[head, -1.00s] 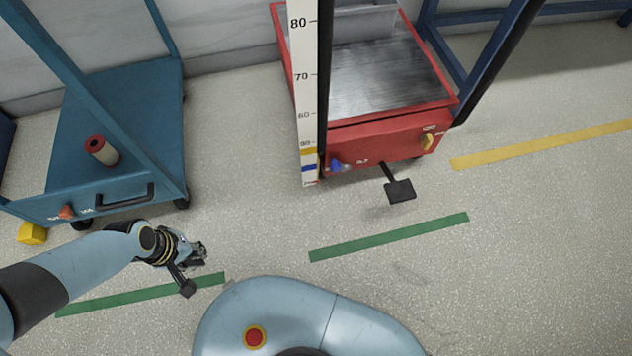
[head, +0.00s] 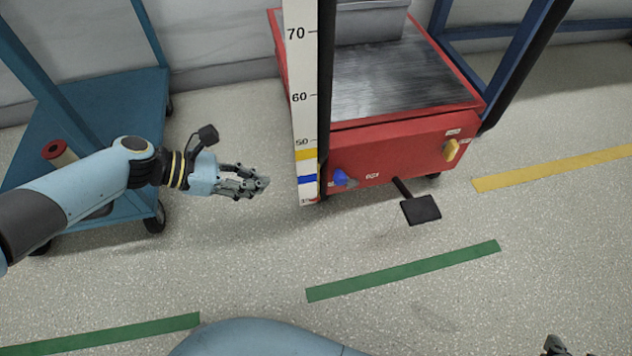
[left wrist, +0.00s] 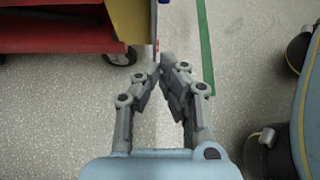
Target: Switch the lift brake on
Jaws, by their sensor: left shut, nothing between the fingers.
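A red lift cart (head: 400,150) stands ahead of me. On its front face are a blue knob (head: 345,179) at the lower left and a yellow lever (head: 451,150) at the right. Small labels beside them are too blurred to read. A black foot pedal (head: 420,209) sticks out below the front. My left gripper (head: 260,186) is shut and empty, left of the cart's scale post and apart from it. In the left wrist view its fingertips (left wrist: 168,66) are together near the cart's edge (left wrist: 60,38). A dark piece of my right gripper (head: 555,345) shows at the bottom edge, mostly cut off.
A white scale post (head: 303,110) stands at the cart's left front corner, between my left gripper and the blue knob. A teal cart (head: 95,110) with a red-topped roll (head: 57,153) stands at the left, behind my arm. Floor before the red cart is clear, with green tape (head: 405,270).

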